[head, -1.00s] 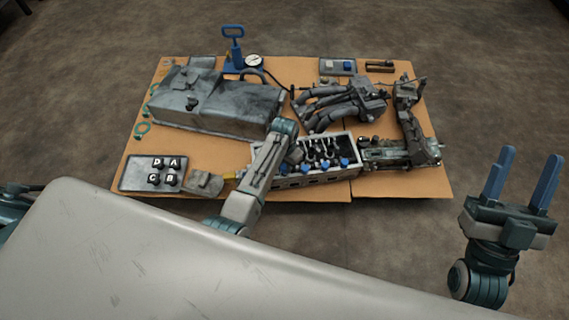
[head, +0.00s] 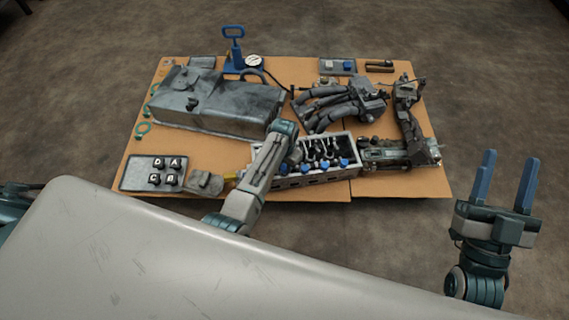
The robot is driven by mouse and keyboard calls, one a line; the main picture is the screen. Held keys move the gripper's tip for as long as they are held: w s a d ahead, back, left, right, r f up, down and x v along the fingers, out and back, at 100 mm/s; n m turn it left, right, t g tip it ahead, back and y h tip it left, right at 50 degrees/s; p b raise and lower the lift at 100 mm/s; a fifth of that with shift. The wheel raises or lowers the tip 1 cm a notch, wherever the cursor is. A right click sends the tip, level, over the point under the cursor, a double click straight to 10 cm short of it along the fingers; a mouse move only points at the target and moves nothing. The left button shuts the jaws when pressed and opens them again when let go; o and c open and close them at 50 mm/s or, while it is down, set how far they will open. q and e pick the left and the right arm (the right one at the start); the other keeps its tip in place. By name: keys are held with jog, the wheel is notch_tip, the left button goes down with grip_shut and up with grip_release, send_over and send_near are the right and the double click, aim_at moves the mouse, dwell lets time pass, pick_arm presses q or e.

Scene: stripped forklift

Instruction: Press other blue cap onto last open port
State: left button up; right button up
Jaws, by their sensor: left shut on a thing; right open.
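The grey engine block (head: 312,181) sits at the front middle of the board, with several black parts in its open top. Several blue caps (head: 326,164) show along its front top edge. My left gripper (head: 294,156) is at the left end of the block, mostly hidden behind my own forearm. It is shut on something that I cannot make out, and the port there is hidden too. My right gripper (head: 507,182) is open and empty, fingers up, off the board at the right.
A small tray (head: 337,72) at the back holds a white piece and a blue piece. A large grey cover (head: 215,101), a blue pump (head: 234,50), a manifold (head: 340,105) and a lettered tray (head: 140,175) crowd the board. Bare floor lies right of the board.

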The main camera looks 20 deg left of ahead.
dwell(0.3)
pick_arm(q)
jog(key=shift+p, duration=0.45)
jog(key=shift+p, duration=0.4)
dwell(0.5)
jog(key=shift+f, duration=0.1)
dwell(0.3)
jog(key=shift+f+b, duration=0.3)
jog(key=shift+f, duration=0.35)
jog(key=shift+p, duration=0.35)
jog(key=shift+f+p, duration=0.6)
jog(key=shift+p, duration=0.05)
dwell(2.8)
